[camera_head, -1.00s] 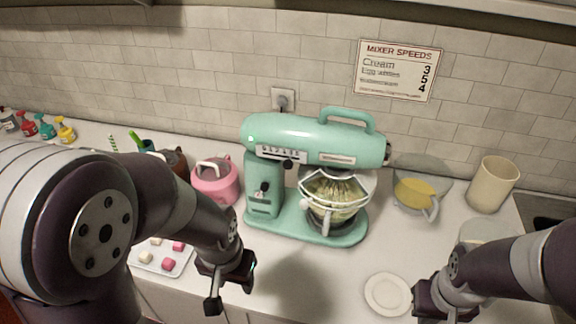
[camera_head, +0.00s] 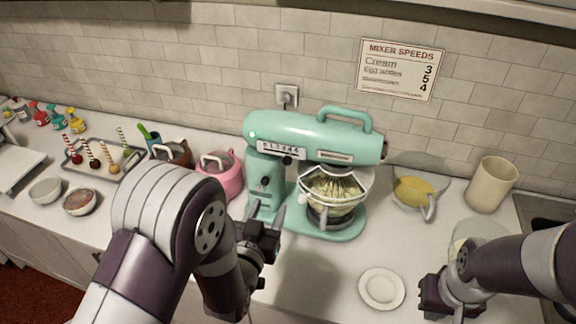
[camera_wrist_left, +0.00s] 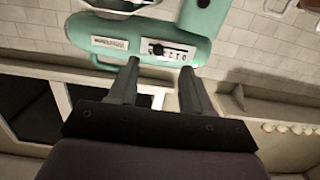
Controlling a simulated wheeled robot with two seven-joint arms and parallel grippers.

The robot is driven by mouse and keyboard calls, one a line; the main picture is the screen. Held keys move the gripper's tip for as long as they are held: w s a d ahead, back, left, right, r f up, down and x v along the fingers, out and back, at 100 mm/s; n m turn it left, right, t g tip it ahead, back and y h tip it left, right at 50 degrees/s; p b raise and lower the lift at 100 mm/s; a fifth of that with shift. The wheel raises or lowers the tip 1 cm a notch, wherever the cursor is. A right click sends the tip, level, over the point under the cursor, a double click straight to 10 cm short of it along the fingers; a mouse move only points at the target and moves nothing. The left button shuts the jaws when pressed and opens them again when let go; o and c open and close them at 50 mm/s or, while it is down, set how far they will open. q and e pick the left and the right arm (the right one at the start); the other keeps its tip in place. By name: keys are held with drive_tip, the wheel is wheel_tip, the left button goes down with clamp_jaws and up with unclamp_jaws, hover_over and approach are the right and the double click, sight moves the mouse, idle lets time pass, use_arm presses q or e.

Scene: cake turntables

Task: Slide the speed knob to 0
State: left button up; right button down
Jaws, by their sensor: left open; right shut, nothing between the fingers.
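The mint-green stand mixer (camera_head: 325,140) stands on the counter with its bowl under the head. Its speed knob (camera_head: 287,160) is a small black knob below the white numbered scale (camera_head: 281,149), near the middle of it. I cannot tell the exact number. The knob (camera_wrist_left: 157,50) and scale (camera_wrist_left: 185,54) also show, turned over, in the left wrist view. My left gripper (camera_head: 265,212) is open and empty in front of the mixer, below the knob and apart from it. In the left wrist view its fingers (camera_wrist_left: 160,70) point toward the scale. My right gripper (camera_head: 430,300) is shut and empty at the lower right.
A second dark knob (camera_head: 265,181) sits on the mixer's column. A pink pot (camera_head: 222,176) stands left of the mixer. A plate (camera_head: 381,288), a bowl of yellow batter (camera_head: 415,188) and a beige canister (camera_head: 492,184) are to the right. A speed sign (camera_head: 398,70) hangs on the wall.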

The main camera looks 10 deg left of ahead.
sight(286, 163)
use_arm(q)
drive_tip(key=shift+t, duration=0.5)
drive_tip(key=w+p, duration=0.1)
drive_tip(key=w, duration=0.3)
drive_tip(key=w+r+p, duration=0.1)
drive_tip(key=w, duration=0.3)
drive_tip(key=w+p, duration=0.2)
drive_tip(key=w, duration=0.2)
drive_tip(key=shift+w+d+r, duration=0.15)
drive_tip(key=shift+w+r, duration=0.2)
drive_tip(key=shift+w, duration=0.05)
